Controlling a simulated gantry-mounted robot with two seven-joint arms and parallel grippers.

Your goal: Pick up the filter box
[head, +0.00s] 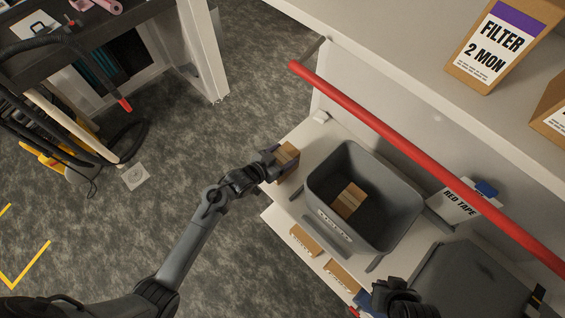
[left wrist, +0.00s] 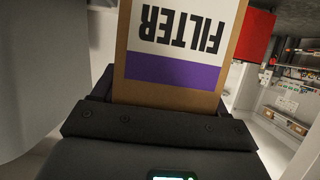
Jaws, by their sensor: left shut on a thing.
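A filter box (left wrist: 178,40), brown cardboard with a white and purple label reading "FILTER" upside down, fills the top of the left wrist view. My left gripper (head: 270,164) is shut on it. In the head view the held box (head: 287,157) shows as a small brown block at the gripper's tip, just left of a grey bin and above the edge of the white shelf. Its label is turned away there. A dark part of my right arm (head: 400,302) shows at the bottom edge of the head view; its fingers cannot be made out.
The grey bin (head: 328,178) holds a small brown box (head: 348,200). A red rail (head: 400,150) crosses above the bin. Another filter box (head: 497,45) stands on the upper shelf (head: 400,50). A "RED TAPE" sign (head: 458,203) is right of the bin. Open carpet (head: 110,240) lies left.

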